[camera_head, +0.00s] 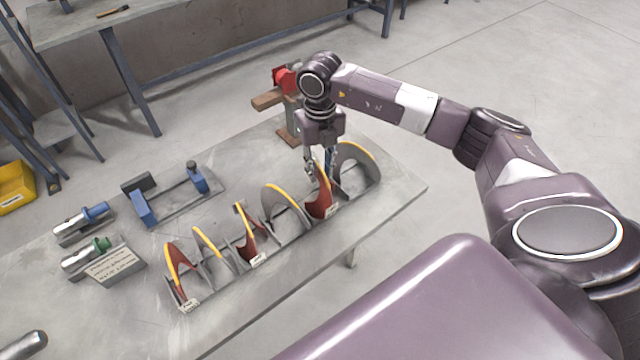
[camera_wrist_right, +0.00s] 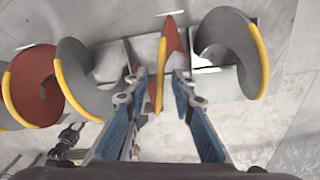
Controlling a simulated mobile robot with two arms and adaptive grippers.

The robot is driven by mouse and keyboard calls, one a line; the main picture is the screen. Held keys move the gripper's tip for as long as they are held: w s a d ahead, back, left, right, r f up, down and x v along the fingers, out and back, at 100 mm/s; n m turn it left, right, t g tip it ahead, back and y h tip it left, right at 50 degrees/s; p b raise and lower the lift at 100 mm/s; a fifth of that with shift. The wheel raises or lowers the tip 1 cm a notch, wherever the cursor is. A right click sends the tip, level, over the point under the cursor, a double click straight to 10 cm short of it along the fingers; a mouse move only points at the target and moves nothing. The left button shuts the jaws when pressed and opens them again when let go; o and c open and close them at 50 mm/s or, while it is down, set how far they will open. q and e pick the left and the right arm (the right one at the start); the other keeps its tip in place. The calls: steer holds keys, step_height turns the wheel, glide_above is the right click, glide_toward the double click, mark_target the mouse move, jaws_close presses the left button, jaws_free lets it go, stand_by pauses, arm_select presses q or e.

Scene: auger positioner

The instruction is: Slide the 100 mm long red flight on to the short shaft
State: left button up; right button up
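Three red flights with yellow edges stand in a row among grey ones: a left (camera_head: 177,268), a middle (camera_head: 246,232) and a right one (camera_head: 319,200). Their labels are too small to read, so I cannot tell which is 100 mm. My right gripper (camera_head: 319,166) points down at the right red flight. In the right wrist view its fingers (camera_wrist_right: 158,80) are apart, one on each side of that flight (camera_wrist_right: 170,62); I see no clear grip. Two metal shafts, one with a blue end (camera_head: 82,223) and one with a green end (camera_head: 85,257), lie at the left. Which is short is unclear.
Grey flights stand close on both sides, one at the left (camera_head: 284,199) and one at the right (camera_head: 357,166). A blue-ended fixture (camera_head: 170,199), a sign (camera_head: 113,266) and a red device on a post (camera_head: 285,80) are also on the table (camera_head: 315,268).

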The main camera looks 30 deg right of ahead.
jaws_close()
steer(key=shift+r, duration=0.15)
steer(key=shift+w+r, duration=0.1)
steer(key=shift+r+p, duration=0.5)
steer(key=shift+r, duration=0.05)
step_height(320, 180, up, 11)
steer(key=p, duration=0.6)
steer(key=shift+f+p, duration=0.2)
steer(key=shift+p, duration=0.2)
